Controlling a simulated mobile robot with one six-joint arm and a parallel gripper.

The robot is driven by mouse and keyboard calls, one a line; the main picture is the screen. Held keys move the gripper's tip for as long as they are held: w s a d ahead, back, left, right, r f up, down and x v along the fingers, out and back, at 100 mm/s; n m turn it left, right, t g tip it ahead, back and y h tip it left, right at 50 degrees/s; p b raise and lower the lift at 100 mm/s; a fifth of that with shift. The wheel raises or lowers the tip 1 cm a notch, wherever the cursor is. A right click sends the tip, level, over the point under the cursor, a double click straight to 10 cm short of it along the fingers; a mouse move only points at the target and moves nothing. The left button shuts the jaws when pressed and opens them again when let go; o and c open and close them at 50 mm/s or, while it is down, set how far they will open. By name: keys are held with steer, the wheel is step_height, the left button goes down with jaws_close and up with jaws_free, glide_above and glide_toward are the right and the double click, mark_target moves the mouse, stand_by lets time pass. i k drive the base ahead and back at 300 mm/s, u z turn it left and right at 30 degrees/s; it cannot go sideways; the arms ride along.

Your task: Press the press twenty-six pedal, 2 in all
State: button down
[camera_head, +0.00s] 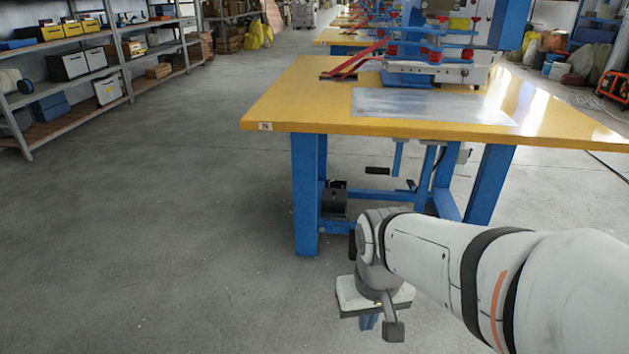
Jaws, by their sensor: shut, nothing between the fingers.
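The nearest press stands on a yellow-topped table (300,110) with blue legs. A dark box-like unit (335,200), which looks like the pedal, is low under the table beside the left front leg. My gripper (370,320) points down at the end of my white arm, in front of the table and nearer to me than the dark unit.
The blue left leg (305,195) and right leg (490,185) flank the space under the table. A black handle (377,170) hangs below the top. Grey floor (150,240) is clear at left, up to the shelves (75,100).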

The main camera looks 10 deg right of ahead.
mark_target(353, 250)
steer(key=i, duration=1)
